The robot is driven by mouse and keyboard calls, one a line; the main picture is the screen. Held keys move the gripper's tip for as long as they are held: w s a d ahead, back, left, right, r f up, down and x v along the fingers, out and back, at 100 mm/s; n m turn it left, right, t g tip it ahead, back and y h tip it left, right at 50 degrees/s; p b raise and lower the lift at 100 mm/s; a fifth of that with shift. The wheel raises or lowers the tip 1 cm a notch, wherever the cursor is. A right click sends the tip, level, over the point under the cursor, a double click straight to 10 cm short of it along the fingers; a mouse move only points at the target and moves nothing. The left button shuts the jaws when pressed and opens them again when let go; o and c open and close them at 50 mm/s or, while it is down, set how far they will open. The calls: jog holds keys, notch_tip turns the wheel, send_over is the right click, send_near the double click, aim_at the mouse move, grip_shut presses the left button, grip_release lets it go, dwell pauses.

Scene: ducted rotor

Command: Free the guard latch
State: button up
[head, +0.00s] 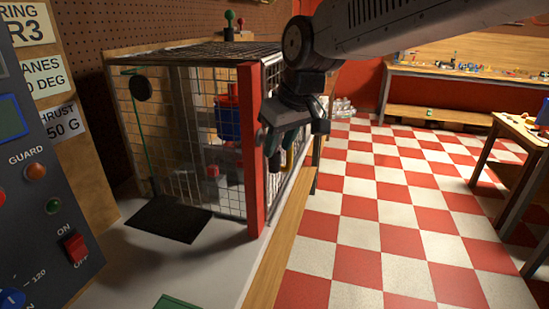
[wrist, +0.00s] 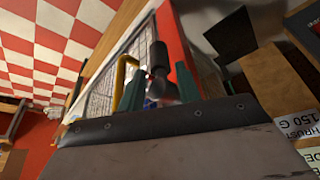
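The guard is a wire-mesh cage (head: 190,150) with a red corner post (head: 251,150). In the wrist view the post (wrist: 172,35) runs behind a latch with a black cylindrical grip (wrist: 158,55) and a grey metal body. My gripper (wrist: 158,82) has its two green fingers apart, one on each side of the latch. Gaps show beside the latch, so the fingers do not look closed on it. In the head view my gripper (head: 282,140) is at the cage's right side by the post and hides most of the latch. A yellow handle (wrist: 122,75) is left of the fingers in the wrist view.
A control panel (head: 45,190) with buttons and a red switch stands at the left. A black mat (head: 168,219) lies on the bench (head: 210,265) before the cage. A blue part (head: 228,120) is inside the cage.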

aim_at(276, 150)
jog(key=x, duration=0.5)
jog(key=shift+c, duration=0.3)
grip_shut()
jog(key=shift+a, duration=0.1)
